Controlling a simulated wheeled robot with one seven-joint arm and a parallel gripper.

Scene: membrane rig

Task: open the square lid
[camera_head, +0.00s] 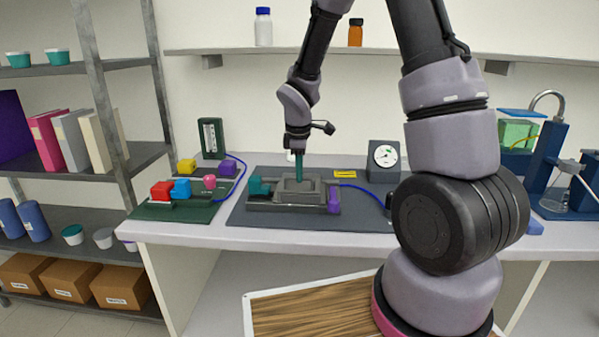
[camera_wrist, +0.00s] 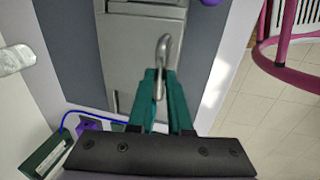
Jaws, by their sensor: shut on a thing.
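The rig with the square lid is a grey block (camera_head: 262,206) on a dark mat on the bench, in the middle of the head view. The grey square lid (camera_head: 298,186) sits at its top; I cannot tell whether it is raised at all. My gripper (camera_head: 299,172) points down at the lid with its teal fingers. In the wrist view the fingers (camera_wrist: 160,88) are close together around a curved metal handle (camera_wrist: 163,48). Part of the handle is hidden between the fingers. The grey body (camera_wrist: 145,35) of the rig lies beyond it.
A teal part (camera_head: 259,187) and a purple part (camera_head: 334,200) flank the lid on the rig. A dial gauge (camera_head: 384,160) stands behind right. A green board (camera_head: 185,208) with coloured blocks lies to the left. A blue tube runs on both sides.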

